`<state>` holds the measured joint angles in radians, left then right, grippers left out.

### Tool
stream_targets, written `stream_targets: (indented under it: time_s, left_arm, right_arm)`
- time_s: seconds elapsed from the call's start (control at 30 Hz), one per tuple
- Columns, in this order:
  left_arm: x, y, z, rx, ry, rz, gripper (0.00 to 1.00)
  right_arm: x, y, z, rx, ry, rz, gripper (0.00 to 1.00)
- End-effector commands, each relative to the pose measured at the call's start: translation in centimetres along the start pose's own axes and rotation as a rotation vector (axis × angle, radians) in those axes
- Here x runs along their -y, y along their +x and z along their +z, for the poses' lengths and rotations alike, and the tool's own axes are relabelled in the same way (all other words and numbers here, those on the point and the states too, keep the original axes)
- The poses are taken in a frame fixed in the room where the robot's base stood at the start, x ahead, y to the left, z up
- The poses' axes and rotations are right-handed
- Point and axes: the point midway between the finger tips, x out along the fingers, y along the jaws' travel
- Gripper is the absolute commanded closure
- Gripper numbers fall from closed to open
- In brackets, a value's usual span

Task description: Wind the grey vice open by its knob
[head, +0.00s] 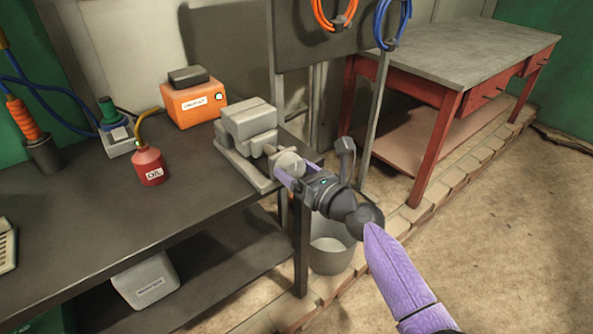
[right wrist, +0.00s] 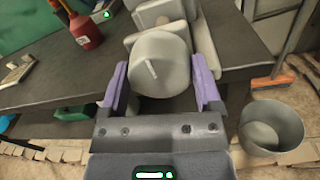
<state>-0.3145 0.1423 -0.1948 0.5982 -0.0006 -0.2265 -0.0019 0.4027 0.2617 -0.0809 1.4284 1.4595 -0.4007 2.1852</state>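The grey vice (head: 249,122) is bolted near the right end of the dark workbench; it also shows in the right wrist view (right wrist: 160,12). Its round grey knob (right wrist: 160,68), with a pale raised bar on its face, points toward me. In the head view the knob (head: 288,163) is partly hidden by my right gripper (head: 285,172). In the right wrist view, the purple fingers of my right gripper (right wrist: 161,82) stand open on either side of the knob. Narrow gaps seem to show between fingers and knob. My left gripper is not in view.
On the workbench (head: 85,215) stand a red oil can (head: 149,167) and an orange box (head: 193,103). A grey bucket (head: 331,256) stands on the floor below the vice. A red-framed table (head: 450,50) is at the back right. Open floor lies to the right.

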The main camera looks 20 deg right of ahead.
Motion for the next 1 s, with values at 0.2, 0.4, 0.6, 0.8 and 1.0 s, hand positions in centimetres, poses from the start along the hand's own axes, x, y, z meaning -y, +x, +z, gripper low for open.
stream_targets:
  time_s: [0.2, 0.4, 0.6, 0.8, 1.0]
  left_arm:
    - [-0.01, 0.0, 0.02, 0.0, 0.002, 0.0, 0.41]
    - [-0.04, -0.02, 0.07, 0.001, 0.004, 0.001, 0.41]
    - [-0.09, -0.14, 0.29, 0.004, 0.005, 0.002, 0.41]
    - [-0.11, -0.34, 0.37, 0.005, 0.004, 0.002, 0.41]
    - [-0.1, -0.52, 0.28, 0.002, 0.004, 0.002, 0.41]
  right_arm:
    - [-0.01, -0.02, -0.02, 0.0, 0.0, 0.0, 0.7]
    - [-0.01, -0.02, -0.03, -0.001, -0.008, 0.0, 0.77]
    - [-0.03, -0.03, -0.01, -0.006, -0.075, 0.0, 0.77]
    - [-0.07, -0.04, 0.01, -0.015, -0.221, -0.002, 0.77]
    - [-0.12, -0.04, 0.0, -0.027, -0.41, -0.004, 0.77]
